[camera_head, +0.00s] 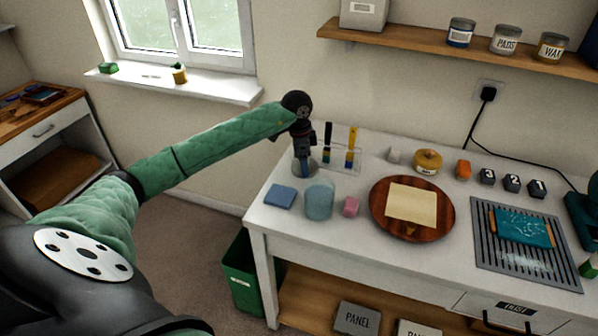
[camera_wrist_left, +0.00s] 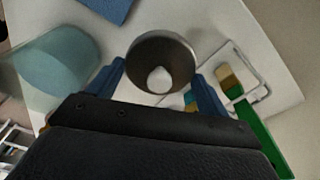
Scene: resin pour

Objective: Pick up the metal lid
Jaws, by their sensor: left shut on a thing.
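The metal lid is a round, dark grey disc with a pale knob. In the left wrist view the lid (camera_wrist_left: 142,49) lies between the blue fingers of my left gripper (camera_wrist_left: 161,76). In the head view my left gripper (camera_head: 306,172) points down at the back left of the white table, with the lid (camera_head: 314,168) at its fingertips, partly hidden. The gripper is shut on the lid. I cannot tell whether the lid is clear of the tabletop. My right gripper is not in view.
A translucent blue cup (camera_head: 319,203), a blue sponge (camera_head: 280,197) and a pink block (camera_head: 351,207) stand in front of the gripper. A rack with brushes (camera_head: 350,160) is close on its right. A round wooden board (camera_head: 380,222) lies farther right.

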